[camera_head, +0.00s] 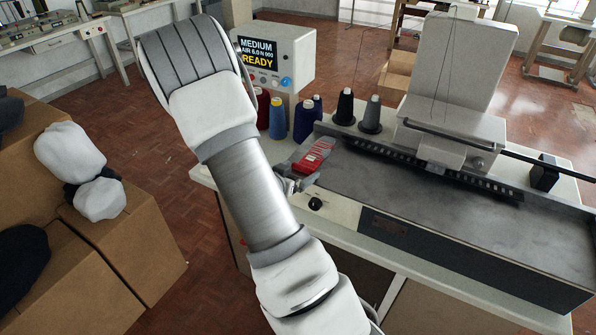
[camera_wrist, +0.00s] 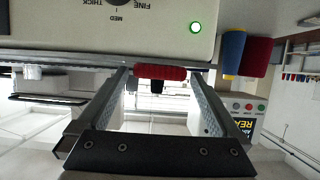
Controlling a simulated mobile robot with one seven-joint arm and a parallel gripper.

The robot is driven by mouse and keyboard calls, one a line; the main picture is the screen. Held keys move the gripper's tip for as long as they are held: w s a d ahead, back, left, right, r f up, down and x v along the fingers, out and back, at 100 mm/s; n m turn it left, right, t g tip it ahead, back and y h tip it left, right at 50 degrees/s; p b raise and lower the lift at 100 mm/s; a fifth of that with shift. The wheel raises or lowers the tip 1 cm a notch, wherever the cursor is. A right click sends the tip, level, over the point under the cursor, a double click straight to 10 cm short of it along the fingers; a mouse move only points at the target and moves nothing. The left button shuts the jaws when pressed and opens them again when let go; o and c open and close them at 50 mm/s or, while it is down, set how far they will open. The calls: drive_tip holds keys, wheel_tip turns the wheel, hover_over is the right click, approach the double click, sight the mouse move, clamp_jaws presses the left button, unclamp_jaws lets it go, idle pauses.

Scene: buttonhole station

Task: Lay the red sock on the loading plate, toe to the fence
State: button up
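The broad grey plate (camera_head: 455,215) on the machine is bare.
Several thread cones (camera_head: 303,120) and the control box (camera_head: 275,55) reading READY stand behind the sock. The machine head (camera_head: 450,80) rises behind the plate. A black dial (camera_head: 315,203) is on the front. Cardboard boxes (camera_head: 95,260) with bundles stand at left.

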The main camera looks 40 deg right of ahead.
drive_tip(key=shift+r, duration=0.2)
drive_tip(key=p+v, duration=0.2)
drive_tip(key=v, duration=1)
drive_tip(key=w+a+r+n+t+y, duration=0.2)
drive_tip(key=w+a+r+y, duration=0.1)
drive_tip(key=a+y, duration=0.15)
drive_tip(key=w+a+r+n+t+y, duration=0.1)
drive_tip(key=w+a+r+t+y, duration=0.1)
drive_tip(key=w+a+r+y, duration=0.3)
drive_tip(key=s+a+r+n+y, duration=0.3)
drive_tip(key=s+a+r+n, duration=0.15)
drive_tip(key=a, duration=0.35)
drive_tip(key=s+r+n+g, duration=0.2)
drive_tip(key=s+r+n, duration=0.1)
drive_tip(key=s, duration=0.6)
drive_tip(key=s+r+n+g, duration=0.1)
drive_tip(key=s+r+n, duration=0.2)
drive_tip(key=s, duration=0.6)
drive_tip(key=shift+s+d+r+g, duration=0.2)
drive_tip(key=shift+s+d+g, duration=0.05)
drive_tip(key=shift+d+g, duration=0.15)
drive_tip(key=shift+r, duration=0.1)
